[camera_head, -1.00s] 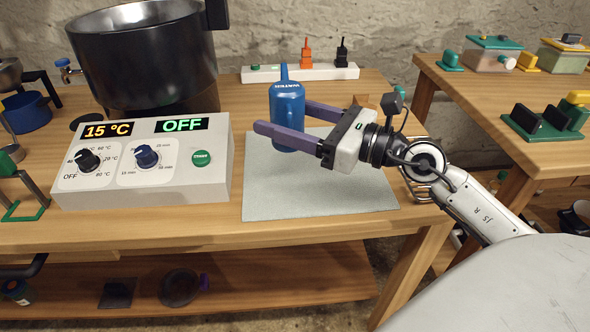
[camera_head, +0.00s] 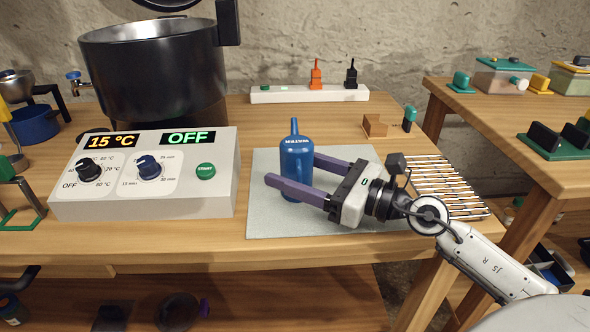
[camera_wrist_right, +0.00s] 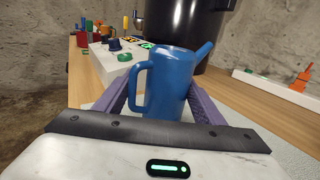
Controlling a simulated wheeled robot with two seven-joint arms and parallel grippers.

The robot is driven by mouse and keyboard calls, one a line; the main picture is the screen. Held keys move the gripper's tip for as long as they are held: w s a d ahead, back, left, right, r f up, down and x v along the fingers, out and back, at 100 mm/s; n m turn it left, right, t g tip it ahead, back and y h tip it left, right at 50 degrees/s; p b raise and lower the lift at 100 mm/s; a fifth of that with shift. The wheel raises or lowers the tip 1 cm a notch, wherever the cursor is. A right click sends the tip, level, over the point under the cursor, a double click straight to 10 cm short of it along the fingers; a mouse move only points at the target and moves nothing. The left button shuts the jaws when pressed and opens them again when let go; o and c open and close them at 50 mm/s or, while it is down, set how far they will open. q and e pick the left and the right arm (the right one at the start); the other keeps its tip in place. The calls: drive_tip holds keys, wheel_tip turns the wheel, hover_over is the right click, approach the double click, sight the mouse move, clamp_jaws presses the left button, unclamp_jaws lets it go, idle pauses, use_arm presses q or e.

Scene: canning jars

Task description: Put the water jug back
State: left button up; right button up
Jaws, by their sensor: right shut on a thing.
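The blue water jug (camera_head: 297,160) is upright over the grey mat (camera_head: 262,215), in front of the power strip. My right gripper (camera_head: 290,182) is shut on it, with one purple finger on each side of its body. In the right wrist view the jug (camera_wrist_right: 170,85) sits between the two fingers (camera_wrist_right: 162,100), its handle to the left and its spout to the upper right. Its base is partly hidden by the gripper, and I cannot tell whether it touches the mat. My left gripper is not in view.
A control box (camera_head: 145,195) reading 15 °C and OFF stands left of the mat, before a large dark pot (camera_head: 155,70). A white power strip (camera_head: 290,95) lies behind. A wire rack (camera_head: 445,180) lies right of the mat. The mat's front is clear.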

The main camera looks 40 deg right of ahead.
sight(308, 176)
drive_tip(key=o, duration=1.3)
drive_tip(key=shift+r+p, duration=0.3)
drive_tip(key=shift+p, duration=0.05)
drive_tip(key=b+v, duration=0.1)
drive_tip(key=f+v, duration=0.1)
drive_tip(key=v, duration=0.1)
drive_tip(key=shift+s+d+b, duration=0.15)
drive_tip(key=shift+s+b, duration=0.1)
drive_tip(key=shift+b, duration=0.15)
use_arm(q)
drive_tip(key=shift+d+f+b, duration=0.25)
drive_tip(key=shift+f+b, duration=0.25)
drive_tip(key=shift+b, duration=0.25)
use_arm(e)
drive_tip(key=v, duration=0.8)
drive_tip(key=shift+s+d+r, duration=0.1)
drive_tip(key=shift+s+r, duration=0.1)
drive_tip(key=shift+r, duration=0.15)
